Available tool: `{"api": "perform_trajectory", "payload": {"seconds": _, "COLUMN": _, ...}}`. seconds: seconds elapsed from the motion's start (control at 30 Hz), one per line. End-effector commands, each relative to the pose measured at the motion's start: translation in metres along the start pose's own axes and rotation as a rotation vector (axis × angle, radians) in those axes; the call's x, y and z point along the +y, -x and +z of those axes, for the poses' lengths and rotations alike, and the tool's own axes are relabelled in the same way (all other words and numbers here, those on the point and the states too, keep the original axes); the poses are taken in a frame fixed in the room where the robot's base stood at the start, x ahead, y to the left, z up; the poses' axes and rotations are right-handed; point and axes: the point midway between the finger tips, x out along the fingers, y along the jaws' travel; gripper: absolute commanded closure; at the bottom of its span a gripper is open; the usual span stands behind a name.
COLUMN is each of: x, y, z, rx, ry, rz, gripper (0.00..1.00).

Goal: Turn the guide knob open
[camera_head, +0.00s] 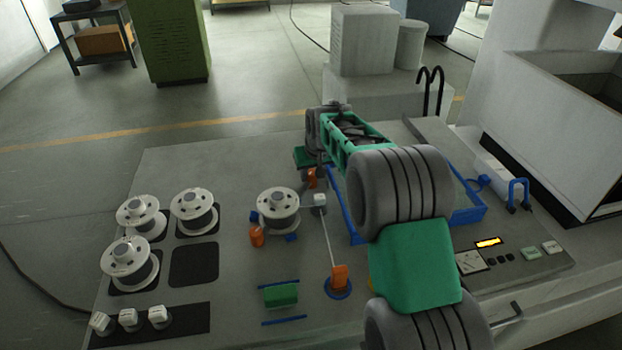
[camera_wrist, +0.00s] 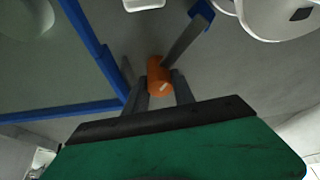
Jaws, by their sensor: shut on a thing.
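The orange guide knob (camera_wrist: 158,75) sits between my fingers in the wrist view, with a short white mark on its face. My gripper (camera_wrist: 159,88) is shut on it, one finger on each side. In the head view my gripper (camera_head: 311,172) is at the panel beside the blue-rimmed tray, with a bit of the orange knob (camera_head: 312,182) showing below it. My arm hides part of the tray.
Two more orange knobs stand on the panel, one left (camera_head: 257,237) and one in front (camera_head: 340,277). A wire spool (camera_head: 278,208) and a white block (camera_head: 319,201) are close by. Several spools stand at left. The blue tray rim (camera_wrist: 95,45) runs near my fingers.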

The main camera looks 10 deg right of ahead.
Motion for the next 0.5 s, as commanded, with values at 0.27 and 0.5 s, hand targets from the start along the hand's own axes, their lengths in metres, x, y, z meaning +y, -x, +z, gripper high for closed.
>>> {"api": "perform_trajectory", "payload": {"seconds": 0.27, "x": -0.0015, "y": -0.0016, "z": 0.0007, "rx": -0.001, "ry": -0.238, "rz": 0.1, "gripper": 1.0}}
{"api": "perform_trajectory", "payload": {"seconds": 0.5, "x": -0.0015, "y": -0.0006, "z": 0.0003, "rx": -0.002, "ry": -0.448, "rz": 0.186, "gripper": 1.0}}
